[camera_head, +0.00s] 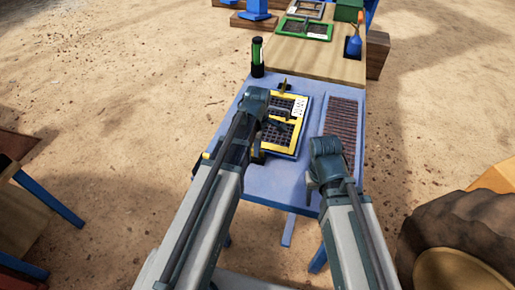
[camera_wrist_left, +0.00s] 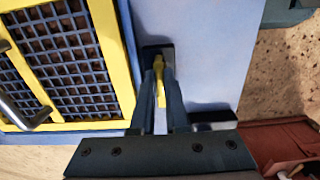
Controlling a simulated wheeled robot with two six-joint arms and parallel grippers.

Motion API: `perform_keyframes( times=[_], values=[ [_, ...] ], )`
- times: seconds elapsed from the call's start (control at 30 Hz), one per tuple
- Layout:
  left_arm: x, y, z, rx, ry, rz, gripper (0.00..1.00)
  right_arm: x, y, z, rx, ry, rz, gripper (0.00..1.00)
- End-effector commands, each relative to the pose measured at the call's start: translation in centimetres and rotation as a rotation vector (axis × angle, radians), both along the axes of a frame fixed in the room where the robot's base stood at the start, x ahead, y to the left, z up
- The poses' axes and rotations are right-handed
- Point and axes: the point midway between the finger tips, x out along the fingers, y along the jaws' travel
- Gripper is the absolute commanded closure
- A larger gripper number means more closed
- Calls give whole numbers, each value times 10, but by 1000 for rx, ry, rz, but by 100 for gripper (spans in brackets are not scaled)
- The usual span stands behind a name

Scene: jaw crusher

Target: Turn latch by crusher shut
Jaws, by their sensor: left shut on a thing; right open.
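The crusher's yellow-framed panel (camera_head: 300,148) with dark mesh lies on the blue table; it also fills the left of the left wrist view (camera_wrist_left: 130,75). A small yellow latch handle (camera_wrist_left: 160,84) stands beside the frame near a dark base plate. My left gripper (camera_wrist_left: 161,70) has its fingers on either side of the handle and is shut on it. In the head view my left arm mostly hides the latch, so its turn angle cannot be told. My right gripper (camera_head: 313,184) is open and empty above the table's right front.
A brown ribbed panel (camera_head: 342,120) lies right of the crusher panel. A green-and-black cylinder (camera_head: 257,56) stands at the table's back left corner. A wooden table (camera_head: 300,58) with a green-framed panel (camera_head: 303,29) adjoins behind.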

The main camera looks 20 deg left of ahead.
Motion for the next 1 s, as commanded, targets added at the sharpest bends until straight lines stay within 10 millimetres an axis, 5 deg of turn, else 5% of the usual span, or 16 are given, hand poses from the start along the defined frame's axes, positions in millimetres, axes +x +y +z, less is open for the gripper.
perform_keyframes(
  times=[0.37,1.0],
  values=[
    [0,0,0,0,0,-91,100,0,0,0,0,0,0,45],
    [0,0,0,0,0,-667,100,0,0,0,0,0,0,45]
  ],
)
